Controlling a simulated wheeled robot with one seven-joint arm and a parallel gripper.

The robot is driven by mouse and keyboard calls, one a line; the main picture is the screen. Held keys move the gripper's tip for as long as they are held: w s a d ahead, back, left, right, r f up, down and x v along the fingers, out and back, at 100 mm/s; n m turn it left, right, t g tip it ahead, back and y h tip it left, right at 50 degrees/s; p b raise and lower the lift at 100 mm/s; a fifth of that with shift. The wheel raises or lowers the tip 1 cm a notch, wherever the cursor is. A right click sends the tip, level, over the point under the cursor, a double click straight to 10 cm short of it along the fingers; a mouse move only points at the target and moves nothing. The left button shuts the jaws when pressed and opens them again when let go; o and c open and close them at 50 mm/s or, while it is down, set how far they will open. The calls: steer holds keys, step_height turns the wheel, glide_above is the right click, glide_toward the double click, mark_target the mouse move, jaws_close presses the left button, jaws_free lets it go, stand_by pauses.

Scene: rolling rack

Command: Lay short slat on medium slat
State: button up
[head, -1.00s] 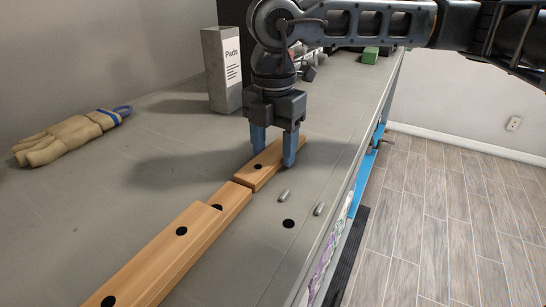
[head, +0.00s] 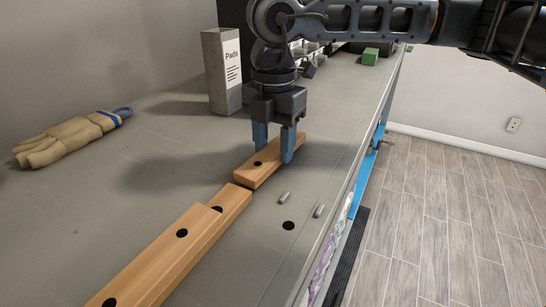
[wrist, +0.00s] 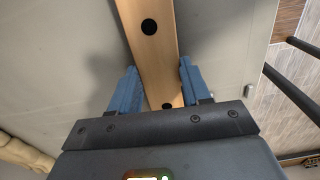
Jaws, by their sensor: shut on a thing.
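The short slat (head: 268,172) is a wooden bar with dark holes, lying lengthwise just beyond the slat stack. My gripper (head: 273,155) is shut on it, one blue finger on each long side. The wrist view shows the short slat (wrist: 156,60) running up between the fingers (wrist: 160,88). Whether its underside touches the bench is unclear. The upper slat of the stack, which looks to be the medium slat (head: 150,265), rests on another slat (head: 237,204), whose far end sticks out close to the short slat's near end. The stack's near end is out of frame.
Two small metal pegs (head: 284,198) (head: 319,211) and a dark hole (head: 288,225) are right of the slats. A grey Pads box (head: 222,75) stands behind my gripper. A glove (head: 70,138) lies left, a green block (head: 370,56) far back. The bench (head: 110,205) is clear left of the stack.

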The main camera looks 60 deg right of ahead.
mark_target(273, 150)
steer(key=shift+r+p, duration=0.5)
steer(key=shift+r, duration=2)
